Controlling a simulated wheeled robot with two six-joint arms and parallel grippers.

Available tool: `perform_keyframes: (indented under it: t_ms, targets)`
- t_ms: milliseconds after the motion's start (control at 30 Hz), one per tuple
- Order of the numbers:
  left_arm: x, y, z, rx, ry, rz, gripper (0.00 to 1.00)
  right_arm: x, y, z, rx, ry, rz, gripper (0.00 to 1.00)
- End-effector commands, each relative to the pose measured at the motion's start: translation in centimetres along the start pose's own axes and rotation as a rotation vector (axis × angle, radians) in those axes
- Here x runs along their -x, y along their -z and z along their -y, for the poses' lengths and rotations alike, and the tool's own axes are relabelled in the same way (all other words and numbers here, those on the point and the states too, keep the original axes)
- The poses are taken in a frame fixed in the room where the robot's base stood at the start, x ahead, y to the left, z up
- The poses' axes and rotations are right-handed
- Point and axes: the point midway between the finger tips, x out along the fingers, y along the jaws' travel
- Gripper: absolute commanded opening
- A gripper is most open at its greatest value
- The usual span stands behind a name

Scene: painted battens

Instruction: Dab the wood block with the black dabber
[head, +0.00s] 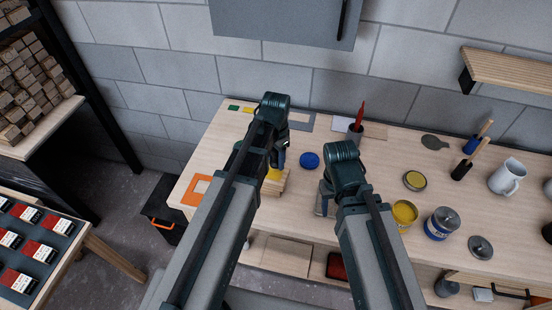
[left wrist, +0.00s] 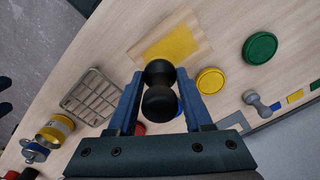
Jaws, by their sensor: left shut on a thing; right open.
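The wood block (left wrist: 203,43) lies on the bench with a yellow painted patch on its top; in the head view it (head: 279,187) is partly hidden by my left arm. My left gripper (left wrist: 160,98) is shut on the black dabber (left wrist: 160,75), whose dark round knobs show between the blue fingers. In the left wrist view the dabber appears just below the block; I cannot tell whether they touch. In the head view my left gripper (head: 279,158) is above the block. My right gripper (head: 325,205) is open over the bench, to the block's right.
Yellow (left wrist: 210,80) and green (left wrist: 260,48) round pads lie near the block. A blue pad (head: 309,160), a grey dabber (left wrist: 262,105) and a grid tray (left wrist: 92,97) are also on the bench. Open cans, brushes and a white jug (head: 507,176) stand to the right.

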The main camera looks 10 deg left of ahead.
Motion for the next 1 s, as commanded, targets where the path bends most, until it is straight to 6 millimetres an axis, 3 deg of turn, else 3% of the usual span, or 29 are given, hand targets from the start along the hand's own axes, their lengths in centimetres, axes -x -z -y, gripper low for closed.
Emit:
perform_keyframes:
  t_ms: [133,567,1000]
  targets:
    - [1.8,0.0,0.0,0.0,0.0,0.0,0.0,1.8,-0.1,-0.2,0.0,0.0,0.0,0.5]
    - [2.0,0.0,0.0,0.0,0.0,0.0,0.0,2.0,-0.1,-0.2,0.0,0.0,0.0,0.5]
    - [5.0,0.0,0.0,0.0,0.0,0.0,0.0,5.0,-0.3,-0.5,0.0,0.0,0.0,0.5]
